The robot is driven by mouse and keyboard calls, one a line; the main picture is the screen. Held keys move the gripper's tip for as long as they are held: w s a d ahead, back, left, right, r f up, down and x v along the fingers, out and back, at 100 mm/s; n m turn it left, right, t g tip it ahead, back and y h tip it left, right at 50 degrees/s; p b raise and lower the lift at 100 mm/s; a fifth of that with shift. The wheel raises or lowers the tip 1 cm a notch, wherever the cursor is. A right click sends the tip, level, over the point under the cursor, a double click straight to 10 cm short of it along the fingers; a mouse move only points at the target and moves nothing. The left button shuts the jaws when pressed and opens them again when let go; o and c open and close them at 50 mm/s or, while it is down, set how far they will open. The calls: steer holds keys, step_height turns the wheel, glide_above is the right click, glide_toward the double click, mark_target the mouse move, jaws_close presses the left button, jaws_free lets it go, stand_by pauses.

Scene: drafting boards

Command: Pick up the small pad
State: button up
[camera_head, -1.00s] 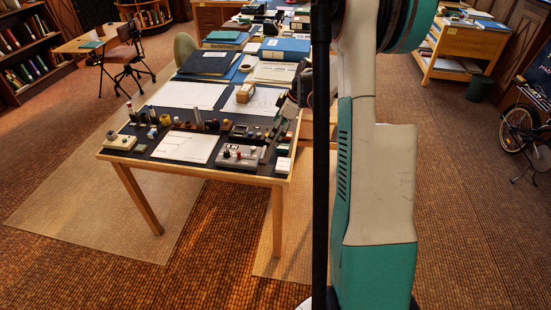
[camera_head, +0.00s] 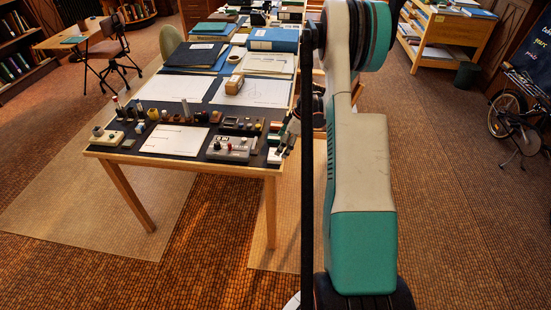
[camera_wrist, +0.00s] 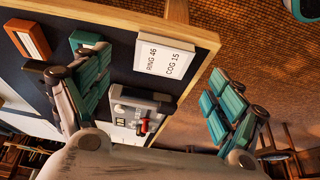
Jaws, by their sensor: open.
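A small white pad (camera_wrist: 164,56) with the lettering "RING 46" and "DOG 15" lies flat near the wooden edge of the dark-topped table. In the head view, the pad (camera_head: 274,156) is a small pale patch at the table's front right corner. My gripper (camera_wrist: 155,78) is open and empty, its teal-padded fingers spread wide. In the wrist view the pad lies between and beyond the fingertips, apart from both. In the head view, my arm and a black upright hide most of the gripper.
A grey control box with knobs (camera_head: 228,148) stands left of the pad. A teal block (camera_wrist: 84,41) and an orange-framed block (camera_wrist: 28,39) lie nearby. Several small items line the table's front. Open floor lies right of the table.

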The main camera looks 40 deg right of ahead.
mark_target(275, 156)
steer(key=x, duration=0.1)
steer(key=b+x, duration=0.1)
steer(key=x, duration=0.1)
steer(key=b+x, duration=0.1)
steer(key=x, duration=0.1)
steer(key=shift+w+a+f, duration=0.1)
steer(key=shift+a, duration=0.2)
steer(key=c, duration=1.1)
